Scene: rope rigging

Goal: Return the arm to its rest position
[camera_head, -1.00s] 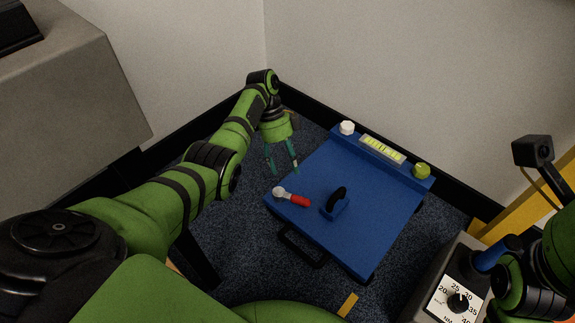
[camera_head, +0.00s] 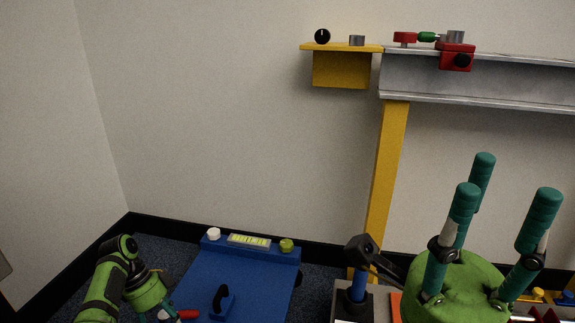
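My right gripper (camera_head: 504,188) is at the lower right, its teal fingers pointing up and spread apart with nothing between them. My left gripper (camera_head: 156,314) is at the bottom left, beside the left side of a blue panel (camera_head: 245,278). Its teal fingers look spread, but the picture's edge cuts off the tips. The red handle of a small tool (camera_head: 187,314) shows just right of it. I cannot tell whether they touch.
The blue panel carries a black handle (camera_head: 221,300), a white knob (camera_head: 214,233), a level (camera_head: 249,240) and a green knob (camera_head: 286,245). A yellow post (camera_head: 387,170) and grey beam (camera_head: 470,78) stand behind my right gripper. A red clamp (camera_head: 456,56) sits on the beam.

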